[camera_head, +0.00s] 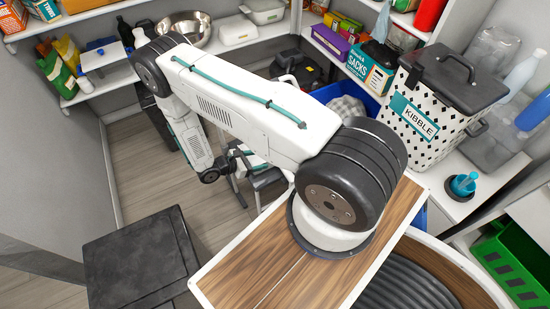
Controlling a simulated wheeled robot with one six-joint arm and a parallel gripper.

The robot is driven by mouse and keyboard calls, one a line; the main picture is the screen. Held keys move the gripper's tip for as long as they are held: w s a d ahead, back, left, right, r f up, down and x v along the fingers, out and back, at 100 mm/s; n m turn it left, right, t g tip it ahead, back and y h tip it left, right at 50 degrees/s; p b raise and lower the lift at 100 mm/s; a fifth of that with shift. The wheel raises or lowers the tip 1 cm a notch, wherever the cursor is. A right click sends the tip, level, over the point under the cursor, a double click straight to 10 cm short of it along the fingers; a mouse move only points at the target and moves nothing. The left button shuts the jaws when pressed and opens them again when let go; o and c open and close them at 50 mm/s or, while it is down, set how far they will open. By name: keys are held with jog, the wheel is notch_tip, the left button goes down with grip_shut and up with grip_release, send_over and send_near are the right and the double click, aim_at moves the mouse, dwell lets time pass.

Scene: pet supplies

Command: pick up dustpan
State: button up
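I cannot make out a dustpan for certain in the head view. A flat white item with blue parts (103,56) lies on the left shelf, but I cannot tell what it is. My white arm crosses the middle of the view and bends down at its far end. My gripper (240,162) is low over the floor area, near a small dark stool-like thing (266,180). Its fingers are small and partly hidden behind my arm, so I cannot tell whether they are open or hold anything.
Stocked shelves line the back and both sides. A steel bowl (186,27) stands on the back shelf. A kibble bin (428,115) and a green crate (516,262) are at right. A dark box (138,255) stands at front left. Wooden floor (140,160) is clear at left.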

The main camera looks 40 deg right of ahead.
jog(key=shift+x, duration=1.4)
jog(key=shift+a, duration=0.1)
jog(key=c, duration=1.1)
jog(key=shift+c, duration=0.2)
jog(key=shift+r, duration=0.15)
